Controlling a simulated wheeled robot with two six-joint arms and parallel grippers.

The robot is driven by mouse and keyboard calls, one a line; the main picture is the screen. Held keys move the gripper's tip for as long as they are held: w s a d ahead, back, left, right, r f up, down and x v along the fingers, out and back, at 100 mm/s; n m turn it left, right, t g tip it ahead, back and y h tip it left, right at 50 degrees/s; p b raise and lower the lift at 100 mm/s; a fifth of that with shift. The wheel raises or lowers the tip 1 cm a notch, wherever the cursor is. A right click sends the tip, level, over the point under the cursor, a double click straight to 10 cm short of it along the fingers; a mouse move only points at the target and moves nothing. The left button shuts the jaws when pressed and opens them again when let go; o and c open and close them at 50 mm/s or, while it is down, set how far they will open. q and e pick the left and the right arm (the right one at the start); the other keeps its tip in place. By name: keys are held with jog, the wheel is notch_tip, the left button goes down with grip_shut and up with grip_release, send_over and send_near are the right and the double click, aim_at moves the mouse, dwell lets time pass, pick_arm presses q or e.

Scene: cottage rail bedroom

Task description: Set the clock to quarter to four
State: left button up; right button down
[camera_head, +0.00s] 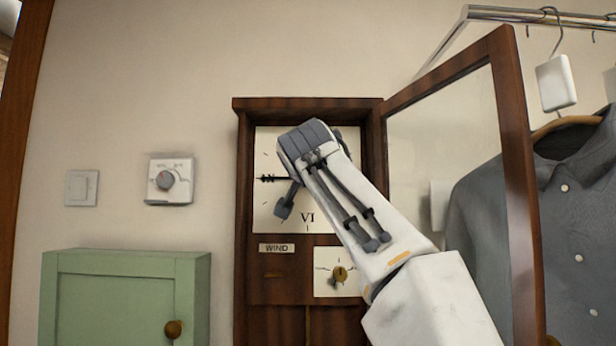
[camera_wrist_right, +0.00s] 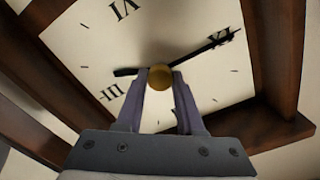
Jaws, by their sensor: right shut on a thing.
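The wall clock (camera_head: 244,270) has a dark wood case and a white dial (camera_head: 268,215), partly covered by my right gripper (camera_head: 307,143) in the head view. A long black hand (camera_head: 273,178) points level to the left there. In the right wrist view the dial appears turned, and the long hand (camera_wrist_right: 205,46) points at the IX. A short black hand (camera_wrist_right: 126,72) points between III and VI, nearer the III. My right gripper (camera_wrist_right: 160,80) is shut on the gold centre knob (camera_wrist_right: 160,73). My left gripper is not in view.
The clock's glazed door (camera_head: 518,170) stands open to the right, beside my right arm. A WIND label (camera_head: 277,248) and a small brass knob (camera_head: 340,274) are below the dial. A green cabinet (camera_head: 120,262), a thermostat (camera_head: 170,180) and a hanging grey shirt (camera_head: 540,220) flank it.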

jog(key=shift+f, duration=0.15)
jog(key=c, duration=0.5)
grip_release()
jog(key=s+b, duration=0.5)
jog(key=s, duration=0.5)
jog(key=shift+s, duration=0.2)
jog(key=shift+a, duration=0.1)
